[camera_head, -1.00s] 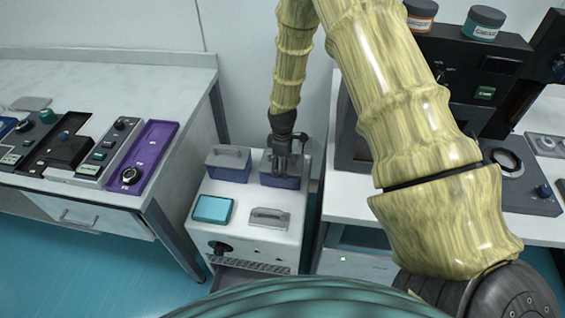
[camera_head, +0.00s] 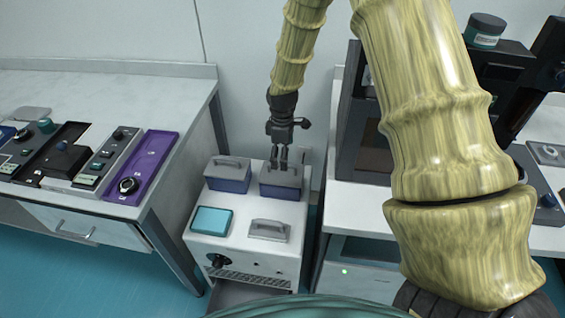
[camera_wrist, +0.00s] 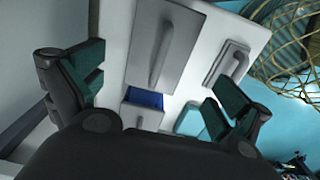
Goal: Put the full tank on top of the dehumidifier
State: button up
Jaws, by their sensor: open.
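The dehumidifier (camera_head: 250,238) is a white cabinet between two tables. Two blue tanks with grey handled lids stand upright on its top at the back: a left tank (camera_head: 228,178) and a right tank (camera_head: 281,182). I cannot tell from their looks which is full. My gripper (camera_head: 280,165) points down just above the right tank's handle, open and holding nothing. In the wrist view the right tank's lid and handle (camera_wrist: 166,45) lie below, between the spread fingers, and the left tank (camera_wrist: 143,108) shows lower down.
The dehumidifier's top also has a teal panel (camera_head: 211,221) at the front left and a grey handled piece (camera_head: 269,230) at the front right. A table with instruments and a purple tray (camera_head: 150,165) is on the left. Dark equipment (camera_head: 365,120) stands on the right table.

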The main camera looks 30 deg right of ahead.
jog(key=shift+r, duration=1.1)
